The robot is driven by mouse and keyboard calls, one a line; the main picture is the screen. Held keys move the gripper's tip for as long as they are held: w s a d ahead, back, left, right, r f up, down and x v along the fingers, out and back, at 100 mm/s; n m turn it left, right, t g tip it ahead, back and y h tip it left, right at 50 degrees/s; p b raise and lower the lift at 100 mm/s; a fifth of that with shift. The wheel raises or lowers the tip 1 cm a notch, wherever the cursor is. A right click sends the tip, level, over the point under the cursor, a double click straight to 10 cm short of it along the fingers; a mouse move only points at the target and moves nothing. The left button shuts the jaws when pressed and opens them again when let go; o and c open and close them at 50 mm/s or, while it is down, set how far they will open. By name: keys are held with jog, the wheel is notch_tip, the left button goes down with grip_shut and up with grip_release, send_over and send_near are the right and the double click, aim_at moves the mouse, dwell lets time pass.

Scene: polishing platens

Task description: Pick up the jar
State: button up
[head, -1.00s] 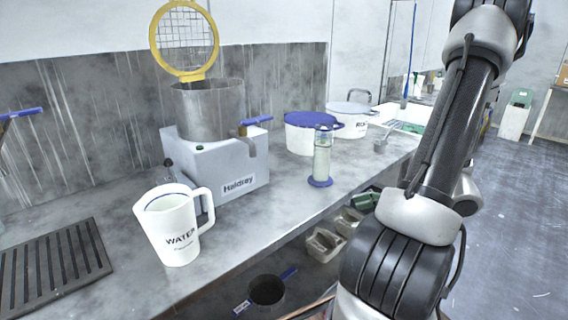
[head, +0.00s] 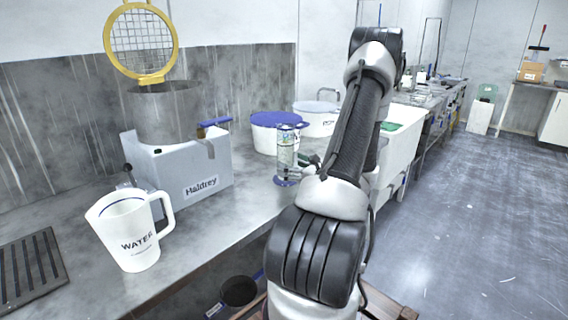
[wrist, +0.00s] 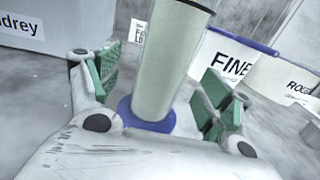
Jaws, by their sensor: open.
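The jar looks to be the tall, narrow, pale cylinder (head: 287,152) with a round blue foot, standing upright on the grey counter in the head view. In the wrist view the jar (wrist: 167,62) rises between the two green-padded fingers of my gripper (wrist: 158,88). In the head view my gripper (head: 306,165) is at the jar's right side, partly hidden by my arm.
A tub labelled FINE (wrist: 222,66) and another white tub (wrist: 284,79) stand behind the jar. A grey Haldrey machine (head: 190,178) and a white WATER jug (head: 130,240) stand to the left. The counter (head: 238,212) before the jar is clear.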

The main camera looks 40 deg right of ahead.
aim_at(285, 161)
jog(key=w, duration=0.3)
jog(key=shift+w+d, duration=0.15)
jog(key=shift+w, duration=0.15)
jog(key=shift+c, duration=0.3)
jog(key=c, duration=1.7)
